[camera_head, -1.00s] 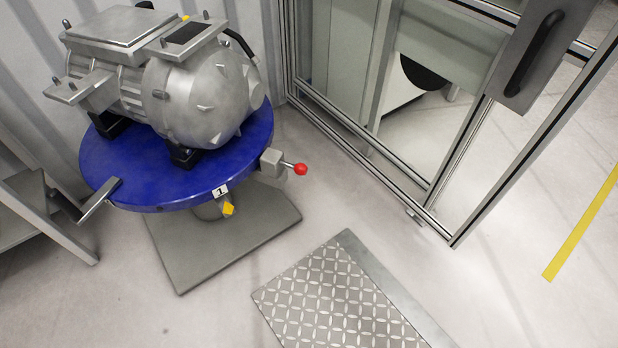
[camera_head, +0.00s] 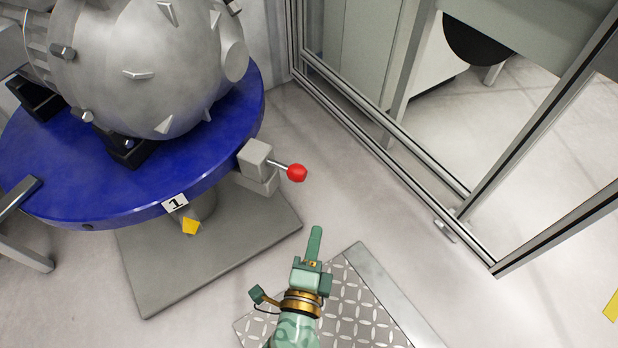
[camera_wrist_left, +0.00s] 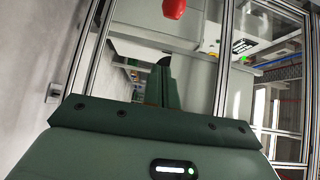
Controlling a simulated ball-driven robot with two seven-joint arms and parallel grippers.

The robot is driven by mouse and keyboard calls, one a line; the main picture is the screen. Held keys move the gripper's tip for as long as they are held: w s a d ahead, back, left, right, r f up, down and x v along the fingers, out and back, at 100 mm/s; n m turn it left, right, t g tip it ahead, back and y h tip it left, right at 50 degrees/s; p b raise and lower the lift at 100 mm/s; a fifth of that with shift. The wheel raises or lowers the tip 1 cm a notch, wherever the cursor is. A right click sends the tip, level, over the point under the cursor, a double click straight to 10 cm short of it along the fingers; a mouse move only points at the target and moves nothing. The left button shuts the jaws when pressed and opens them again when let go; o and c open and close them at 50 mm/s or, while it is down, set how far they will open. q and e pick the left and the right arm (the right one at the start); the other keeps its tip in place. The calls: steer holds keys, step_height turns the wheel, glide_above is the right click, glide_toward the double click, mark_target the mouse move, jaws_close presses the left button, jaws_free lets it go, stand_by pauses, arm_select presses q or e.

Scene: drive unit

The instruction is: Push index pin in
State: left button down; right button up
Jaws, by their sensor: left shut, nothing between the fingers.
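The index pin is a short metal rod with a red knob (camera_head: 297,173), sticking out to the right from a grey block (camera_head: 255,158) at the edge of the blue round table (camera_head: 150,190). My right gripper is not in view.
A large grey motor-like drive unit (camera_head: 150,65) sits on the table, above a grey floor plate (camera_head: 150,270). A metal-framed glass enclosure (camera_head: 390,150) stands at the right. A checkered step plate (camera_head: 365,310) lies below my left arm. Floor between table and enclosure is clear.

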mark_target(294, 180)
arm_select(q)
steer(key=shift+d+r, duration=0.15)
steer(key=shift+r, duration=0.25)
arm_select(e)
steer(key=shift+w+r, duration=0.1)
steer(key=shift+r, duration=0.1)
arm_select(q)
steer(key=shift+w, duration=0.2)
steer(key=w+a+b, duration=0.2)
steer(key=w, duration=0.9)
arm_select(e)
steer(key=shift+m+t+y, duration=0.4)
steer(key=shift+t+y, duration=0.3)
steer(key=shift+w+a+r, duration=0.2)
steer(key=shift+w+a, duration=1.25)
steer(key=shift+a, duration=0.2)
arm_select(q)
steer(key=shift+w+f, duration=0.1)
steer(key=a, duration=0.1)
steer(key=w+a, duration=0.1)
steer(key=a, duration=0.1)
steer(key=shift+w+a, duration=0.15)
steer(key=shift+w, duration=0.05)
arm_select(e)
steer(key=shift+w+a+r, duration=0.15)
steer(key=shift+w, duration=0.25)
